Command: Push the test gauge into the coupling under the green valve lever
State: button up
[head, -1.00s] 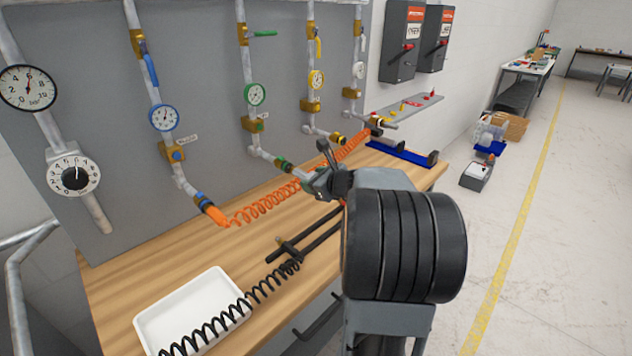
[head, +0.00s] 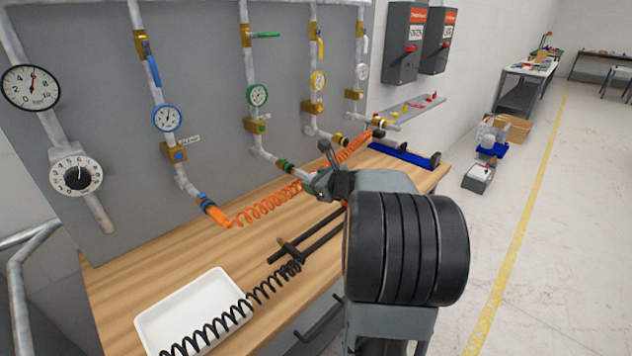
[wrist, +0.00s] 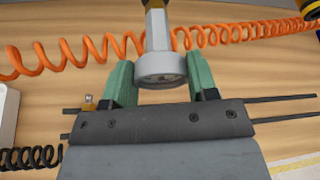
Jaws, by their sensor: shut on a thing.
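My gripper (wrist: 160,80) is shut on the test gauge (wrist: 162,69); its two green fingers flank the round grey body in the wrist view. The gauge's grey stem runs away from me to a brass part at the top edge. In the head view my gripper (head: 322,184) is largely hidden by my arm, near the lower end of the pipe under the green valve lever (head: 265,35). That pipe carries a green-rimmed gauge and ends in a coupling with a green collar (head: 285,165). I cannot tell whether the test gauge touches the coupling.
An orange coiled hose (head: 268,205) runs along the bench (head: 190,255) behind my gripper. A blue-collared coupling (head: 208,203) is to the left, a yellow one (head: 339,140) to the right. A white tray (head: 215,282), black coil (head: 265,290) and dark rods (head: 318,236) lie nearer.

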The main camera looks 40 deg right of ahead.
jog(key=shift+w+a, duration=0.1)
jog(key=shift+w, duration=0.4)
dwell(0.3)
jog(key=shift+r, duration=0.1)
jog(key=o, duration=1.1)
jog(key=v, duration=1.3)
jog(key=shift+s, duration=0.4)
